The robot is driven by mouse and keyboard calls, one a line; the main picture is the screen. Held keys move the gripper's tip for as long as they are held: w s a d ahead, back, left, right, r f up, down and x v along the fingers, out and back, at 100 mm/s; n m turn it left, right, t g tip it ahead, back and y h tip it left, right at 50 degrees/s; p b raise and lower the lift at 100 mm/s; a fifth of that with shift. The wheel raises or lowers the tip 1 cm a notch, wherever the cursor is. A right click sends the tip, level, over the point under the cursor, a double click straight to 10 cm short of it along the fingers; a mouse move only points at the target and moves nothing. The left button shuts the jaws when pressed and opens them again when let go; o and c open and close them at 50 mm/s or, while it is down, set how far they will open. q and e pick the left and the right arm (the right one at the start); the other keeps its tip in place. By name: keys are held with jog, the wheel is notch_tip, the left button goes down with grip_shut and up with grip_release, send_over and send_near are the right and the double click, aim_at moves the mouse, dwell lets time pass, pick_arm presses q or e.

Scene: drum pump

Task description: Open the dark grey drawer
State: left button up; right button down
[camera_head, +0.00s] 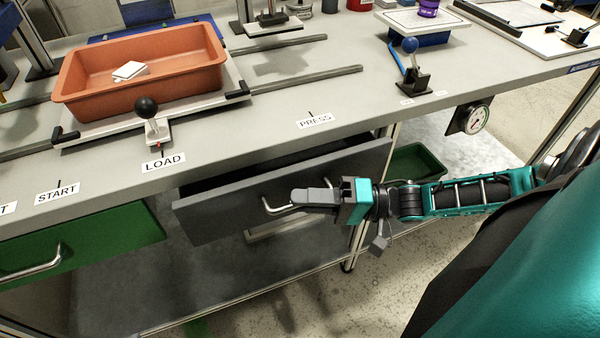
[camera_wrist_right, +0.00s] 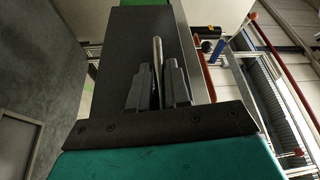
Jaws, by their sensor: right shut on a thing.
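The dark grey drawer (camera_head: 222,212) hangs under the workbench. It stands partly pulled out, with a dark gap showing behind its front's top edge. Its front also shows in the right wrist view (camera_wrist_right: 128,40). The silver bar handle (camera_head: 268,207) sits on the drawer front. My right gripper (camera_head: 300,198) comes in from the right and is shut on the handle. In the right wrist view the handle (camera_wrist_right: 157,55) stands between the two fingers (camera_wrist_right: 158,85). My left gripper is not in view.
A green drawer (camera_head: 110,240) with a silver handle is at the left. A green bin (camera_head: 420,165) and a table leg (camera_head: 352,255) are near my right arm.

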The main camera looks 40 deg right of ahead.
pick_arm(q)
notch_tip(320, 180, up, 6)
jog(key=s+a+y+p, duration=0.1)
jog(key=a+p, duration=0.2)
jog(key=p, duration=0.5)
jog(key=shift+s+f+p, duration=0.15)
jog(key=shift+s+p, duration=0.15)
pick_arm(e)
jog(key=s+a, duration=0.2)
jog(key=s, duration=0.8)
jog(key=s+a, duration=0.3)
jog(key=s, duration=0.8)
jog(key=shift+s, duration=0.15)
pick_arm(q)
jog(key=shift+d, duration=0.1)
pick_arm(e)
jog(key=c, duration=1.2)
grip_release()
jog(key=shift+o, duration=0.2)
pick_arm(q)
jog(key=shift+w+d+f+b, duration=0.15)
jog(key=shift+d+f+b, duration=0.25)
jog(key=shift+b, duration=0.45)
pick_arm(e)
jog(key=r+v, duration=0.1)
jog(key=v, duration=1.2)
jog(key=shift+f, duration=0.5)
